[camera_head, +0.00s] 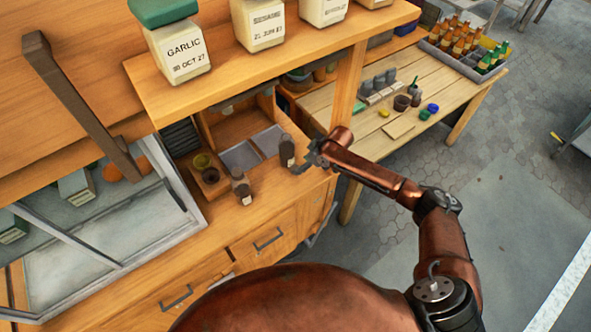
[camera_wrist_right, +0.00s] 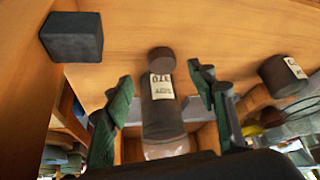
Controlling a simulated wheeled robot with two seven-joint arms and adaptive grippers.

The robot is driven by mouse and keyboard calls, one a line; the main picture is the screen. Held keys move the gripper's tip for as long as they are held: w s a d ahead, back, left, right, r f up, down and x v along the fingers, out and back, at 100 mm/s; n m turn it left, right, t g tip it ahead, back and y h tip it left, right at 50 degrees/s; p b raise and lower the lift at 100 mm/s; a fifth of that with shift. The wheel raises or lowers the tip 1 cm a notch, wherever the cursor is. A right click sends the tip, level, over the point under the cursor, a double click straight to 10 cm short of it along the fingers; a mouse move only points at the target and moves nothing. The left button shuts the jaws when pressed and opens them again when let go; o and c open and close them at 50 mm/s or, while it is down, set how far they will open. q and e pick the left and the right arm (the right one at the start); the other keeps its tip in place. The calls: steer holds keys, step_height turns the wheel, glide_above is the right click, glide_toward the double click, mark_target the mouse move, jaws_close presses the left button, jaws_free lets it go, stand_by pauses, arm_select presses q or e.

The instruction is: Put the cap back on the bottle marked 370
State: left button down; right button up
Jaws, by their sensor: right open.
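In the wrist view, a dark bottle (camera_wrist_right: 162,115) carries a white label that reads upside down, apparently 370. It stands between the two green-padded fingers of my right gripper (camera_wrist_right: 163,105). Gaps show on both sides, so the gripper is open and not clamped on it. A round dark part (camera_wrist_right: 160,60) shows at the bottle's far end; I cannot tell whether it is the cap. In the head view, my right gripper (camera_head: 303,162) is beside a dark bottle (camera_head: 287,150) at the counter's right end. I cannot make out a loose cap. My left gripper is not in view.
Another labelled dark bottle (camera_head: 241,187) stands on the counter (camera_head: 215,228) to the left, near a small wooden tray (camera_head: 215,190). A shelf (camera_head: 290,48) with jars hangs above. A dark block (camera_wrist_right: 72,37) shows in the wrist view. A side table (camera_head: 440,88) stands behind.

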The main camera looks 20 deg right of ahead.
steer(key=shift+f, duration=0.1)
steer(key=x, duration=0.5)
steer(key=shift+a, duration=0.15)
steer(key=shift+s, duration=0.1)
steer(key=shift+c, duration=0.6)
steer(key=c, duration=0.7)
